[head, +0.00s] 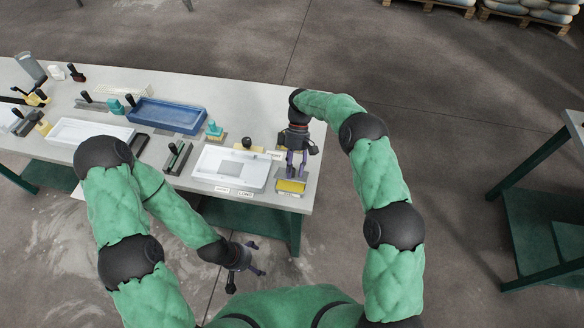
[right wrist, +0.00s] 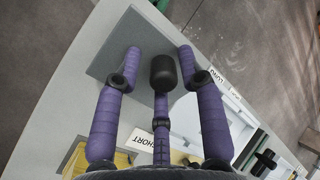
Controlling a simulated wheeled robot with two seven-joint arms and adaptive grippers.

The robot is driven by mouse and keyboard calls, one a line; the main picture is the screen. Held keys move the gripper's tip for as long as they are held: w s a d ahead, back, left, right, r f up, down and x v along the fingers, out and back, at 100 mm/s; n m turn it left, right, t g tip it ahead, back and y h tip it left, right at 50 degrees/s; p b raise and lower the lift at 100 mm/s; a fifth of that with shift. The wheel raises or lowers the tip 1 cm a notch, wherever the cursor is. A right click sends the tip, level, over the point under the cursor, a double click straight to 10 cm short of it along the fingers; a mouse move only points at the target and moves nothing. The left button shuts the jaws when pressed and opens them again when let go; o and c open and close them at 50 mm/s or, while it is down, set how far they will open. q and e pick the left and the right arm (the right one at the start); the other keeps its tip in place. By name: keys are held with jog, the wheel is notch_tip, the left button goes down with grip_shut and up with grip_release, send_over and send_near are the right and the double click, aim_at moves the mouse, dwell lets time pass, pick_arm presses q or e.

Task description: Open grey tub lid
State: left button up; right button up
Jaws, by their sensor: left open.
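A small grey tub (head: 278,187) with yellow inside stands at the near right corner of the table. A flat grey panel (right wrist: 110,66), perhaps the lid, lies behind my fingers in that view. My right gripper (head: 297,172) points down just over the tub. Its purple fingers (right wrist: 160,65) overlap the grey panel; whether they touch or grip it is unclear. My left gripper (head: 250,272) is open and empty, in front of and below the table edge.
A white tray (head: 212,181) stands left of the tub, with labels at the front edge. A blue tray (head: 166,116), another white tray (head: 65,131) and several black-handled tools occupy the table further left. Another table (head: 530,165) stands far right, across open floor.

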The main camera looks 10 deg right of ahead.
jog(key=shift+w+r, duration=0.1)
jog(key=v, duration=1.1)
jog(key=shift+w+r, duration=0.2)
jog(key=shift+r, duration=0.15)
jog(key=shift+c, duration=0.3)
